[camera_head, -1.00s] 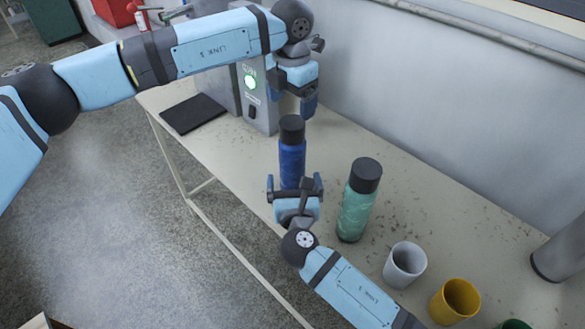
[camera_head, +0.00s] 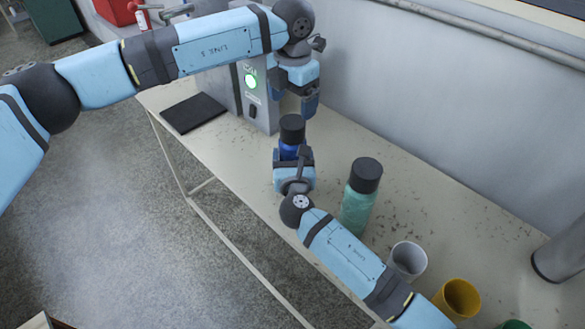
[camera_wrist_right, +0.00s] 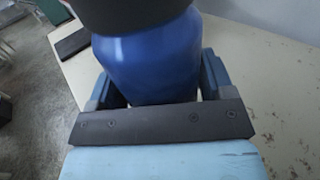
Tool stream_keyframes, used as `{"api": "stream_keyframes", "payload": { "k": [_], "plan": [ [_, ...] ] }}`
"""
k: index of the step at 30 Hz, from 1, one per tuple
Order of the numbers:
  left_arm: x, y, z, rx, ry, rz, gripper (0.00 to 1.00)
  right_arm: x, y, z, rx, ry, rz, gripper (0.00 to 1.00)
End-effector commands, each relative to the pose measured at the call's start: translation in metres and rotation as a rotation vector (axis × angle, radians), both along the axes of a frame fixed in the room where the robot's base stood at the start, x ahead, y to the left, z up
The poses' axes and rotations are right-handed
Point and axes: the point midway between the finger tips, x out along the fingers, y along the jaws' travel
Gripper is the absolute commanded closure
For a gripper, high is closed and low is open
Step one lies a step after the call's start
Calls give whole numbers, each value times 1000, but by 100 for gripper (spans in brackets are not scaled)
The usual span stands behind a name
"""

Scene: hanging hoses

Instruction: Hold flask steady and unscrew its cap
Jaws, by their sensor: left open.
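The blue flask (camera_head: 289,152) with its dark cap (camera_head: 292,128) stands upright on the table (camera_head: 225,158). My right gripper (camera_head: 294,162) is level with its body and hides most of it in the head view. In the right wrist view the blue body (camera_wrist_right: 150,62) sits between the two fingers, one on each side; whether they press on it I cannot tell. The cap (camera_wrist_right: 125,12) fills the top edge there. My left gripper (camera_head: 295,101) is open and empty, pointing down above and just behind the cap, apart from it.
A teal flask (camera_head: 357,210) with a dark cap stands right of my right gripper. A grey cup (camera_head: 408,260) and a yellow cup (camera_head: 456,300) stand nearer the front right.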

Motion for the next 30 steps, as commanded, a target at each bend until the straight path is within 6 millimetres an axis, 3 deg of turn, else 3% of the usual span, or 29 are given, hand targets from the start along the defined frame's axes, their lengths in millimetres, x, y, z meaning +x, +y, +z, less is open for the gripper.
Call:
{"api": "stream_keyframes", "payload": {
  "k": [1, 9, 13, 17, 30],
  "plan": [
    [0, 0, 0, 0, 0, 0, 14, 0, 0, 0, 0, 0, 0, 37],
    [0, 0, 0, 0, 0, -13, 14, 0, 0, 0, 0, 0, 0, 97],
    [0, 0, 0, 0, 0, -109, 14, 0, 0, 0, 0, 0, 0, 97],
    [0, 0, 0, 0, 0, -324, 14, 0, 0, 0, 0, 0, 0, 97],
    [0, 0, 0, 0, 0, -1289, 14, 0, 0, 0, -1, 0, 0, 97]
  ]
}}
